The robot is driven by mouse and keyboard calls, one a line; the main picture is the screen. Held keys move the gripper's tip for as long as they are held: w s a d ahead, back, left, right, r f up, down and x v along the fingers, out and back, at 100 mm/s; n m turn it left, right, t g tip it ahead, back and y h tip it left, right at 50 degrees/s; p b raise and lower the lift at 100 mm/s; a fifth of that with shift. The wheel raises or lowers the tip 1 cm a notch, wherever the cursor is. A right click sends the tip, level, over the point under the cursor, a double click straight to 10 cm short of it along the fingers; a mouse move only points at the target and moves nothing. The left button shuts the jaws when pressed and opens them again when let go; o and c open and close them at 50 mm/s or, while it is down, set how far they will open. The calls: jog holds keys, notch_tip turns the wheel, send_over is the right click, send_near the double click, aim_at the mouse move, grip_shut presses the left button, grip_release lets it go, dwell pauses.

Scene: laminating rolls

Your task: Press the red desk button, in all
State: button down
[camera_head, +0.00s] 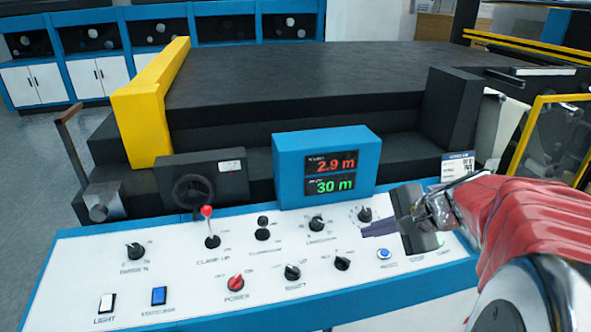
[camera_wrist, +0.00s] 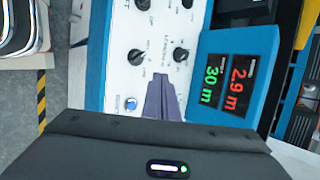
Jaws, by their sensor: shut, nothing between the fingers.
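The white control desk (camera_head: 205,285) fills the front of the head view. I see no plain red push button; the desk's right end is partly hidden behind my gripper (camera_head: 368,230). A red power knob (camera_head: 236,283) and a red-balled clamp lever (camera_head: 207,212) stand further left. A blue round button (camera_head: 384,253) lies just below my fingertips in the picture, and a green button shows partly beside my gripper's body. In the wrist view my gripper (camera_wrist: 161,80) is shut and empty, pointing over the desk, with the blue button (camera_wrist: 131,103) to its left. I cannot tell whether the fingertips touch the desk.
A blue display box (camera_head: 326,165) on the desk's back edge reads 2.9 m in red and 30 m in green. Black knobs (camera_head: 292,271) stand across the panel. A handwheel (camera_head: 193,191) and a yellow guard (camera_head: 150,100) are behind the desk.

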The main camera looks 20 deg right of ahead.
jog(key=s+d+m+t+h, duration=0.1)
jog(key=d+m, duration=0.6)
jog(key=d, duration=0.9)
jog(key=shift+s+d+f+m+t+h, duration=0.2)
jog(key=shift+m+t+h, duration=0.3)
jog(key=shift+t, duration=0.6)
jog(key=shift+w+d+f, duration=0.1)
jog(key=shift+w+f, duration=0.15)
jog(key=shift+f, duration=1.2)
jog(key=shift+w+a+f, duration=0.1)
jog(key=shift+w+f, duration=0.15)
jog(key=shift+f, duration=1.15)
jog(key=shift+w+d+f, duration=0.1)
jog(key=shift+w+f, duration=0.15)
jog(key=shift+f, duration=1.2)
jog(key=shift+w+f, duration=0.1)
jog(key=shift+f, duration=0.6)
jog(key=shift+r, duration=0.8)
jog(key=shift+s+r, duration=0.2)
jog(key=shift+r, duration=0.6)
jog(key=shift+s+r, duration=0.15)
jog(key=shift+r, duration=0.7)
jog(key=shift+s+r, duration=0.2)
jog(key=shift+r, duration=0.6)
